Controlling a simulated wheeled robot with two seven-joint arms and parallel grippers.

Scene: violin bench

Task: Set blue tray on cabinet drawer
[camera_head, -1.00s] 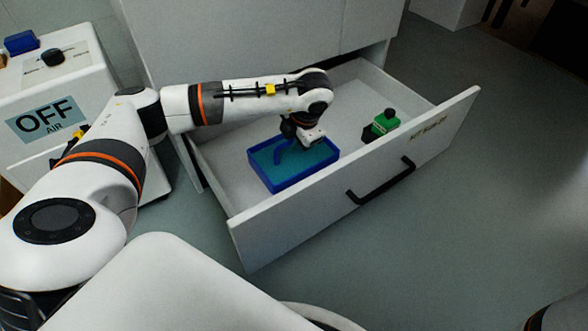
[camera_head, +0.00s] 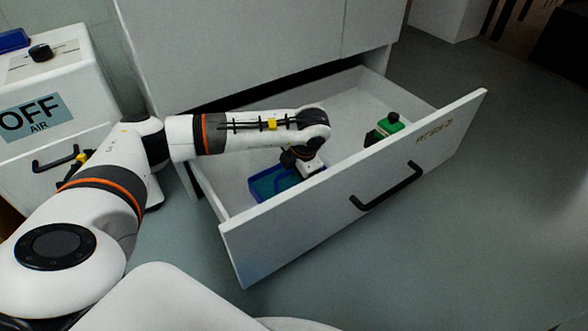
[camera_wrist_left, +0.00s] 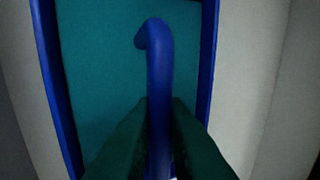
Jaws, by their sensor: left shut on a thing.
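The blue tray (camera_head: 262,190), with a teal floor, is inside the open cabinet drawer (camera_head: 290,228) at its left end, partly hidden by the drawer front. In the left wrist view the tray (camera_wrist_left: 100,70) fills the middle, with a curved blue handle (camera_wrist_left: 160,65) above its floor. My left gripper (camera_head: 292,168) reaches down over the tray; in the wrist view its dark fingers (camera_wrist_left: 160,140) are shut on the handle. I cannot tell whether the tray's underside touches the drawer floor. My right gripper is not in view.
A green and black object (camera_head: 388,125) stands in the drawer, right of the tray, with bare drawer floor between them. The drawer front has a black handle (camera_head: 388,187). A white box marked OFF AIR (camera_head: 60,85) stands at the left.

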